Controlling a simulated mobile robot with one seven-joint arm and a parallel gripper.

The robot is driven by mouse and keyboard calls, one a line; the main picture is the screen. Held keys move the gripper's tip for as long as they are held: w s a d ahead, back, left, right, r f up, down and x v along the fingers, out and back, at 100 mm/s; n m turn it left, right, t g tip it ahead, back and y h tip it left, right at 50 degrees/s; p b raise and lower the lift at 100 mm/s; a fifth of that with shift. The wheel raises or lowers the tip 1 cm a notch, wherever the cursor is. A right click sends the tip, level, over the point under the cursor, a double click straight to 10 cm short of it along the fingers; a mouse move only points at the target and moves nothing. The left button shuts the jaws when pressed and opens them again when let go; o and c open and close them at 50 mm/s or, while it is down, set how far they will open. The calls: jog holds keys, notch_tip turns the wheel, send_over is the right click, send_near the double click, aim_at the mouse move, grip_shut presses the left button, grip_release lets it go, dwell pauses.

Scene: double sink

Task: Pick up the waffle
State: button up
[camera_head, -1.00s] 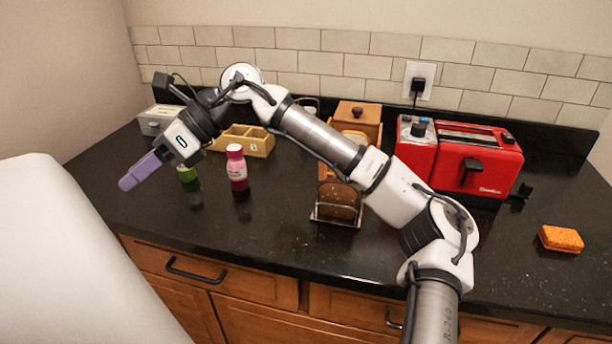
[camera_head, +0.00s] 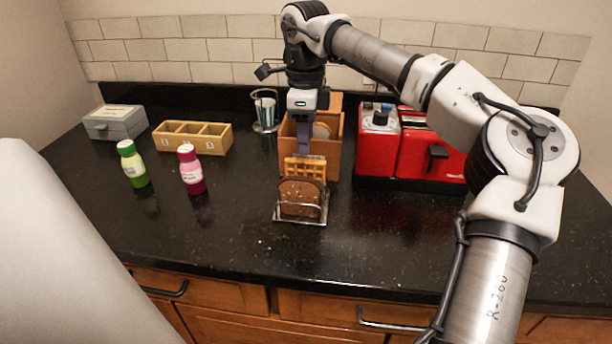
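The waffle (camera_head: 305,168) is a golden, gridded square standing upright in a metal rack (camera_head: 300,219), behind a dark brown slice of bread (camera_head: 300,198). Only its upper part shows above the bread. My gripper (camera_head: 304,152) points straight down just above and behind the waffle's top edge, with its purple fingers close to it. From this angle I cannot tell whether the fingers are apart or touch the waffle.
A wooden box (camera_head: 334,147) stands close behind the rack. A red toaster (camera_head: 420,150) is to the right. A green bottle (camera_head: 132,165), a pink bottle (camera_head: 191,170), a divided tray (camera_head: 180,150) and a grey box (camera_head: 116,123) are left. The front counter is clear.

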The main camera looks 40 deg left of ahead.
aim_at(305, 161)
jog(key=shift+f+p, duration=0.75)
jog(key=shift+f, duration=2.8)
jog(key=c, duration=0.9)
